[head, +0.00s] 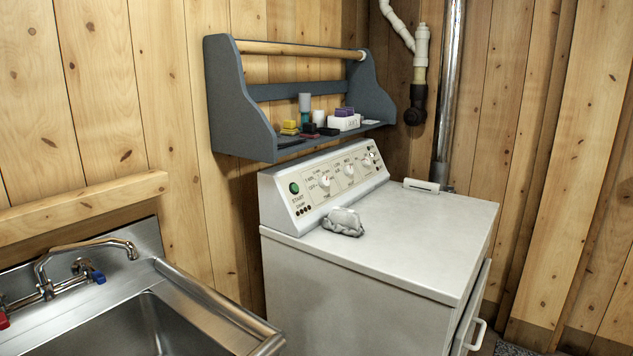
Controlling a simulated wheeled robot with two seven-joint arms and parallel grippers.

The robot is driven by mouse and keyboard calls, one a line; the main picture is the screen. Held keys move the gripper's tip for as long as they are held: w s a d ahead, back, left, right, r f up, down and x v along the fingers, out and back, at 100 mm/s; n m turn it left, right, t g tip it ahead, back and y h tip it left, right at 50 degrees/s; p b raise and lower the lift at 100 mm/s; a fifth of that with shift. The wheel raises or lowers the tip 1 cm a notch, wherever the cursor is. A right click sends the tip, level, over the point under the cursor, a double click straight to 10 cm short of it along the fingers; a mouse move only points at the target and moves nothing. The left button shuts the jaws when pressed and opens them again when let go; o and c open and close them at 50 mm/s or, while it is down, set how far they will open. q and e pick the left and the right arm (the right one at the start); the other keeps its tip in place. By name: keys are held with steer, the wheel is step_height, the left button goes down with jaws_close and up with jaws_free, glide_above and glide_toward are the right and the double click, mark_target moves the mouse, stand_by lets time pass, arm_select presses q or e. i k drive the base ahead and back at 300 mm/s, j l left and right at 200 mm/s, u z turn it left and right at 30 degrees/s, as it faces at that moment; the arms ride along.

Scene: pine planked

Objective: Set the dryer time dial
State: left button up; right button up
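The white dryer (420,235) stands against the pine wall, right of the middle. Its sloped control panel (285,188) runs along the back of the top. One dial (324,180) is nearest the button, another (349,170) is in the middle, and a third (371,158) is farther right. The printed labels are too small to tell which is the time dial. Neither of my grippers is in view.
A crumpled grey-white cloth (343,222) lies on the dryer top below the panel. A grey-blue shelf (240,100) with small items hangs above the panel. A metal sink (140,320) with a faucet (85,252) is at the lower left. Most of the dryer top is clear.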

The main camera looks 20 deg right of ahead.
mark_target(323, 181)
steer(key=l+u, duration=0.45)
steer(key=l, duration=1.15)
steer(key=l+u, duration=0.1)
steer(key=l, duration=1.85)
steer(key=k+l, duration=0.15)
steer(key=l, duration=1.75)
steer(key=i+u, duration=0.05)
